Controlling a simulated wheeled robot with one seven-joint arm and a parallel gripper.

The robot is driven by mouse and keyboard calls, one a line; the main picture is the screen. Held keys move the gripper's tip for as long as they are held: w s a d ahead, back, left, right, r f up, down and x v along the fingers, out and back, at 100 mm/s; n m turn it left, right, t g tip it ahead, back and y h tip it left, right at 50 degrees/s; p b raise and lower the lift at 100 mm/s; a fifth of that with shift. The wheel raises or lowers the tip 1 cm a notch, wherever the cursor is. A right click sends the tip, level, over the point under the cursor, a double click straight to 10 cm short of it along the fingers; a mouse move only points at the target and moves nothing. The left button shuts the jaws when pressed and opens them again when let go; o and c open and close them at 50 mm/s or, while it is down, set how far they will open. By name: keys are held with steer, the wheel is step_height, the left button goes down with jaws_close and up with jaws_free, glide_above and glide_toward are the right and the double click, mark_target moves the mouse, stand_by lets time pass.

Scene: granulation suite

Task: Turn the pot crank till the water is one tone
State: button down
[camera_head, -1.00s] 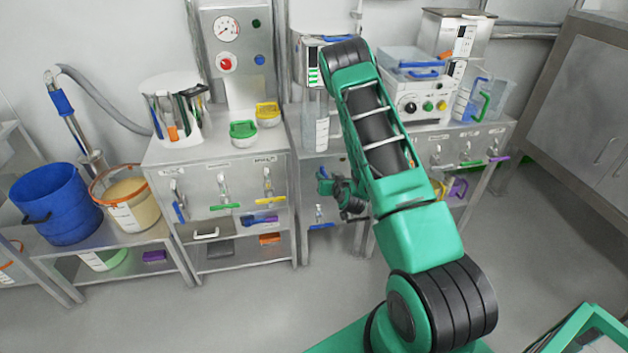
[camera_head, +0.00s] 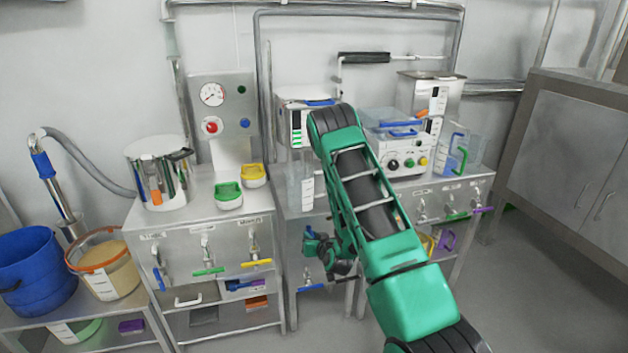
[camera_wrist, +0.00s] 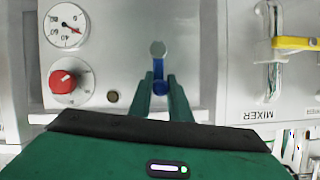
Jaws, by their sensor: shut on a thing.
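A steel pot (camera_head: 148,160) stands on the left cabinet, with a dark handle (camera_head: 180,154) at its top. My gripper (camera_head: 312,250) is low before the front of the middle cabinet, well right of the pot. In the wrist view my gripper (camera_wrist: 160,88) is shut on a short blue handle (camera_wrist: 159,70) with a round grey end, in front of a pale panel. Whether this handle is the pot crank, I cannot tell.
The panel has a gauge (camera_wrist: 67,25) and a red knob (camera_wrist: 63,80). A yellow valve handle (camera_wrist: 296,43) is at the right. A blue bucket (camera_head: 38,270) and an orange-rimmed bucket (camera_head: 112,282) stand at the left. A grey cupboard (camera_head: 560,150) stands right; the floor is clear.

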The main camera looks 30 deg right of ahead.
steer(key=shift+a, duration=0.15)
steer(key=shift+s+d+f, duration=0.2)
steer(key=shift+d+f, duration=0.1)
steer(key=shift+d, duration=0.6)
steer(key=shift+s+d+f, duration=0.2)
steer(key=shift+d+f, duration=0.15)
steer(key=shift+d, duration=0.5)
steer(key=shift+s+d+f, duration=0.2)
steer(key=shift+d+f, duration=0.1)
steer(key=shift+d, duration=0.6)
steer(key=shift+f, duration=0.1)
